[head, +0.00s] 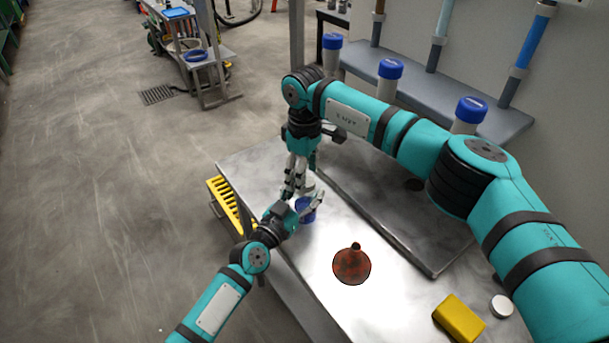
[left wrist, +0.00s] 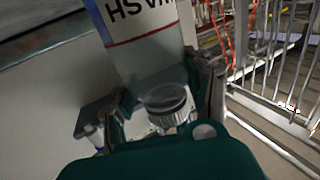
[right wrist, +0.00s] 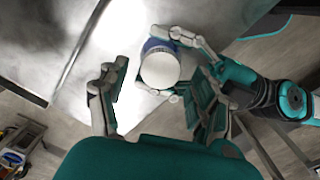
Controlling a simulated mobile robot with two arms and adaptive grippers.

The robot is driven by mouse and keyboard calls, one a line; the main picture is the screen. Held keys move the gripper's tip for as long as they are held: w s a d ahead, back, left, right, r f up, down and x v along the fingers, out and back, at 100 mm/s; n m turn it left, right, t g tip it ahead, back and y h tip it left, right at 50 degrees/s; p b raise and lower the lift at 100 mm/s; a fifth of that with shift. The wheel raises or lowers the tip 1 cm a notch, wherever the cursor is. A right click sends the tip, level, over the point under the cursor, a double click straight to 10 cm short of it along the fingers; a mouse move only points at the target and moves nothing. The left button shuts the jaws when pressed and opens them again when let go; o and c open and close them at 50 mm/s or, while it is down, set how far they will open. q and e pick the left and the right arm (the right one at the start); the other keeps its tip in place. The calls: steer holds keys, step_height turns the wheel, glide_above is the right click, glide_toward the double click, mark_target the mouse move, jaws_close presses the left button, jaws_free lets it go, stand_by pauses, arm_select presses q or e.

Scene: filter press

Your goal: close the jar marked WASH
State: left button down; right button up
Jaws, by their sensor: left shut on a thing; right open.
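My left gripper (head: 306,204) is shut on the jar at the table's left edge, where a blue part (head: 305,213) shows. In the right wrist view, a white round top (right wrist: 160,69) shows over a blue band. My right gripper (head: 292,190) points down beside it, open, its fingers (right wrist: 158,92) apart. A white disc (head: 502,306) lies at the table's right.
A dark red funnel-shaped thing (head: 352,266) and a yellow block (head: 459,318) are on the steel table (head: 305,262). A raised grey plate (head: 400,228) lies behind. Several white jars with blue lids (head: 390,69) stand by a shelf. A yellow rack (head: 223,203) is left of the table.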

step_height(320, 180, up, 4)
steer(key=shift+f, duration=0.2)
steer(key=shift+c, duration=0.2)
